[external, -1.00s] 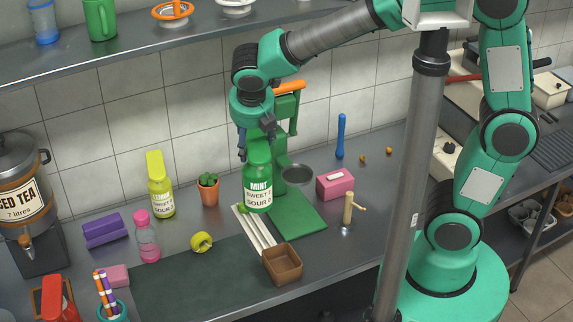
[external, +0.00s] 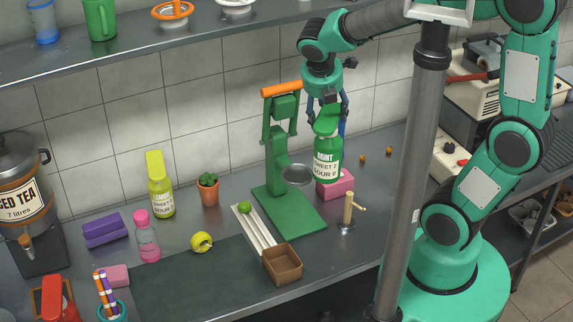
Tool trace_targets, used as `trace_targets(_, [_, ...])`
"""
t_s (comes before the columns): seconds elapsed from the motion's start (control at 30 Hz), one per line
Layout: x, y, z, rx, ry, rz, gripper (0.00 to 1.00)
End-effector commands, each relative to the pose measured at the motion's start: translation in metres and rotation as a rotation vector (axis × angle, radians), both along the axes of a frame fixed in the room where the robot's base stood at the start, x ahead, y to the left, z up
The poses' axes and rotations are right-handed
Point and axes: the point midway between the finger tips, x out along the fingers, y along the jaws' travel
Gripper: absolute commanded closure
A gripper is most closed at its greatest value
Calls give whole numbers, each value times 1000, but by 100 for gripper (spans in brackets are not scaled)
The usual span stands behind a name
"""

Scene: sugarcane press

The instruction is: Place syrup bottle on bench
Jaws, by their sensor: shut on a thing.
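In the picture the bottle overlaps the pink box (external: 339,189), right of the green press (external: 278,150). Its base seems to be above the bench (external: 225,235), but the exact height is hard to tell. A yellow lemon syrup bottle (external: 161,194) stands on the bench near the wall.
The press has an orange handle and a green base plate. A wooden tap-like post (external: 348,208) stands right of it. White sticks, a green lime (external: 244,208) and a brown box (external: 282,264) lie in front. A dark mat (external: 195,285) is bare. My column hides part of the right bench.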

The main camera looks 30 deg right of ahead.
Motion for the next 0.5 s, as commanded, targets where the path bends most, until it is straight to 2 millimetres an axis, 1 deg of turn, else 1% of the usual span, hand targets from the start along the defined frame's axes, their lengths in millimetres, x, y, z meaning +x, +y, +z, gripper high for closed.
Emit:
trace_targets(0.03, [-1, -11, 3, 1, -4, -24, 97])
trace_targets(0.1, [-3, -26, 3, 1, -4, -57, 97])
trace_targets(0.5, [-27, -104, 2, 0, -4, -236, 97])
